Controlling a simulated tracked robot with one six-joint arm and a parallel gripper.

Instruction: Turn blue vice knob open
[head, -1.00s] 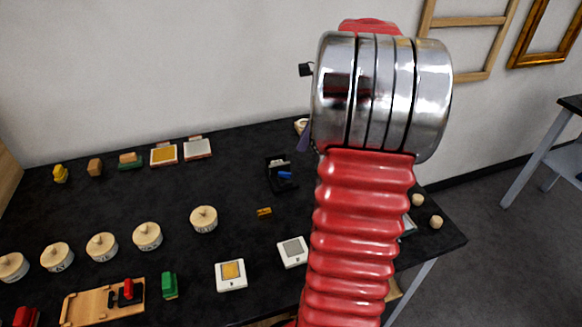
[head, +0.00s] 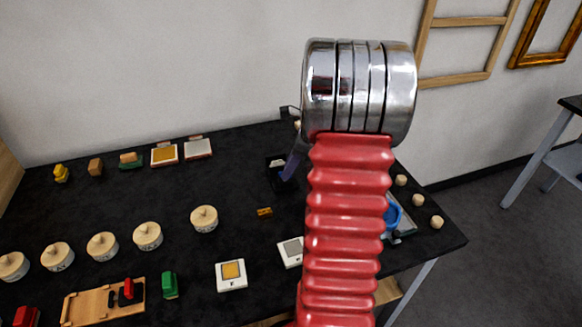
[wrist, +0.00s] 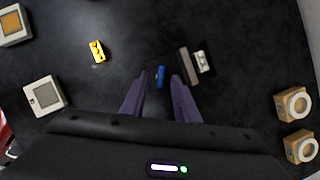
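A small black vice (head: 277,164) stands at the back middle of the dark table, partly covered by my gripper in the head view. Its blue knob (wrist: 160,71) shows in the wrist view, ahead of and between my two purple fingers. My gripper (wrist: 160,79) is open, with a finger to each side of the knob's line. I cannot tell whether either finger touches the knob. In the head view one purple finger (head: 292,164) shows beside the vice; the knob is hidden there. The vice's black body is hard to make out against the table in the wrist view.
A blue ring-shaped thing (head: 393,214) and several pale wooden knobs (head: 418,200) are at the right.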

